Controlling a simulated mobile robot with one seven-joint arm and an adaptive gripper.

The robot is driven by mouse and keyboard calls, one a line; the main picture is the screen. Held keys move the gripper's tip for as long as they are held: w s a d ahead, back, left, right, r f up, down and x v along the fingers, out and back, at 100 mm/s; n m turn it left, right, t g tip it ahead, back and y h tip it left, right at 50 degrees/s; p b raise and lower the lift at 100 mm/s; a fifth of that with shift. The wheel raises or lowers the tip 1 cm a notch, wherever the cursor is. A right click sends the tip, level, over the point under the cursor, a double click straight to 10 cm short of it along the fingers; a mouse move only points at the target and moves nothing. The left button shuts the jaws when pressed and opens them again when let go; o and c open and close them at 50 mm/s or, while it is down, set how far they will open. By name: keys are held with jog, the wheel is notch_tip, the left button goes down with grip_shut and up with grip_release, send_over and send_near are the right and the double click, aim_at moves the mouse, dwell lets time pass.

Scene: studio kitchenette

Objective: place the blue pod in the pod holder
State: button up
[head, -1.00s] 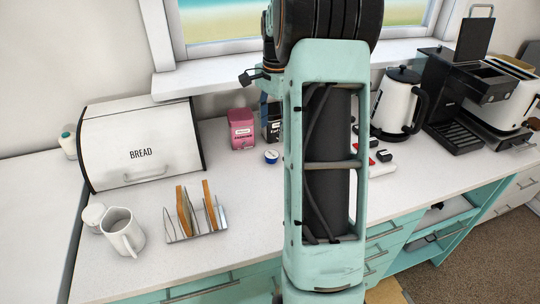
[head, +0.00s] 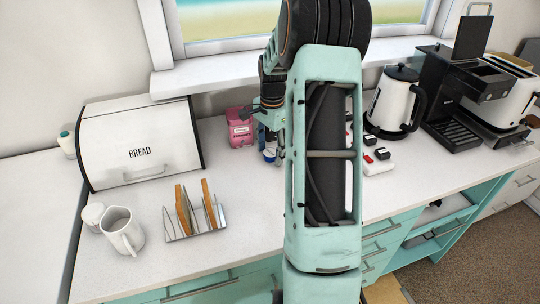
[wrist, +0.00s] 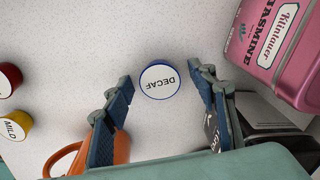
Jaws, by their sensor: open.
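The blue pod (wrist: 159,82), a round white-topped pod with a blue rim and the word DECAF, lies on the counter in the wrist view. My gripper (wrist: 160,77) is open and empty, with one fingertip on each side of the pod and a gap at both sides. I cannot tell how high the fingertips are above the counter. In the head view the pod (head: 270,156) is partly hidden by my gripper (head: 268,138). I cannot make out a pod holder; my arm hides part of the counter.
A pink tin (wrist: 276,45) stands close right of my gripper, with a dark tin beside it. An orange mug (wrist: 66,158) is near the left finger. A red pod (wrist: 8,79) and a yellow pod (wrist: 16,125) lie left. A kettle (head: 396,100) stands right.

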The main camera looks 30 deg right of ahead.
jog(key=shift+c, duration=0.7)
jog(key=c, duration=0.8)
jog(key=shift+o, duration=0.2)
jog(key=shift+r, duration=0.15)
